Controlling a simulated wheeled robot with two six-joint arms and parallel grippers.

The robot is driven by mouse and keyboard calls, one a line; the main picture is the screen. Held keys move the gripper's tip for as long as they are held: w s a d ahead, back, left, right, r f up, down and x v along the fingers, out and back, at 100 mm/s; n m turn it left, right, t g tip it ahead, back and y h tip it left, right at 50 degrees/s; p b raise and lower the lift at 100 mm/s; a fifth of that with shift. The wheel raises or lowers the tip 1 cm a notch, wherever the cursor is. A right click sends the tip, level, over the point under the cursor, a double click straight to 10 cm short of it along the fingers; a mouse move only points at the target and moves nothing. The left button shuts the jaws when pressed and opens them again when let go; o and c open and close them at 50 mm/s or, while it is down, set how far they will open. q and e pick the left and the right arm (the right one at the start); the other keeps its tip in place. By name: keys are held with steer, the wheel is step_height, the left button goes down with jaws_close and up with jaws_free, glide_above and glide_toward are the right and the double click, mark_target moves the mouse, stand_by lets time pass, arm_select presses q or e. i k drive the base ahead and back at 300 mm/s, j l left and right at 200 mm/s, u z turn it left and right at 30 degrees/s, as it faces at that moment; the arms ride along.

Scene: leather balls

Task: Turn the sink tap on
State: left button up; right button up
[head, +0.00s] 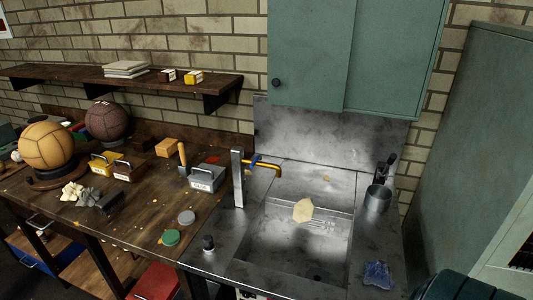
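The sink basin (270,255) holds a pale yellowish piece (303,210) on or above a rack-like grid. No stream of water is visible under the spout. Neither of my grippers is in view.
A metal cup (377,198) and a blue cloth-like lump (378,274) lie right of the basin. A dark knob-like object (208,243) is at front left. The wooden workbench (140,215) holds balls, boxes and tins. A green cabinet (390,60) hangs above the sink.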

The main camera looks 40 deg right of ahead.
mark_target(258, 158)
steer(key=z, duration=1.15)
